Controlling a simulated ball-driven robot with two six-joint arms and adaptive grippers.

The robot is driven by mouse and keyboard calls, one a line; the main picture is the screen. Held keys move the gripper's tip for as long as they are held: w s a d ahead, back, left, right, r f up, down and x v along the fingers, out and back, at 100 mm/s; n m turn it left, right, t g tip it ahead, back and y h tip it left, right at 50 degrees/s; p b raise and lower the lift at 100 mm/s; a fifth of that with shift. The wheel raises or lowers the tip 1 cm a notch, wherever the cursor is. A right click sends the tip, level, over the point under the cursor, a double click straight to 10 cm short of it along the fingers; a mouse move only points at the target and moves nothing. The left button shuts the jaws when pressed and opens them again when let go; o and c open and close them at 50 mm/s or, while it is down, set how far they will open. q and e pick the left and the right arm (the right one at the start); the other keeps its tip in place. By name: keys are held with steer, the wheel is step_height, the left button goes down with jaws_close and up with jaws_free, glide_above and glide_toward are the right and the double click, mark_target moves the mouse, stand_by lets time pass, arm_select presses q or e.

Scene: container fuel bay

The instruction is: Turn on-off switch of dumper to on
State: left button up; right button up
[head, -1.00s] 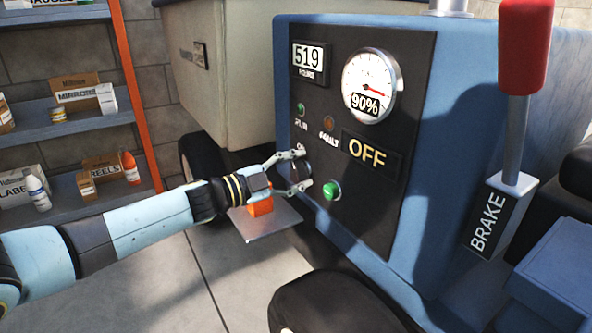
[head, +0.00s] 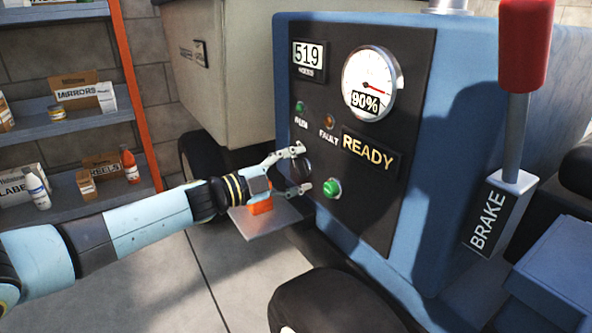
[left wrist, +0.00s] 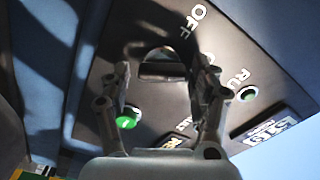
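The dumper's dark control panel (head: 385,215) is on the blue body in the head view. Its display (head: 368,153) reads READY. The on-off switch (head: 305,171) is a dark round knob low on the panel's left side, partly hidden by my fingers. In the left wrist view the switch (left wrist: 162,70) shows between the fingers, with OFF lettering near it. My left gripper (head: 303,168) is open, with a finger on either side of the knob and a visible gap in the wrist view (left wrist: 161,80). My right gripper is not in view.
A green button (head: 332,188) sits just right of the fingers. Above are a gauge (head: 369,85) at 90% and a 519 counter (head: 309,56). A red-handled brake lever (head: 520,95) stands at right. A shelf (head: 70,125) is at left; a grey plate (head: 270,222) lies below my wrist.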

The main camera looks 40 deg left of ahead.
arm_select(q)
steer(key=shift+o, duration=0.4)
steer(key=v, duration=1.2)
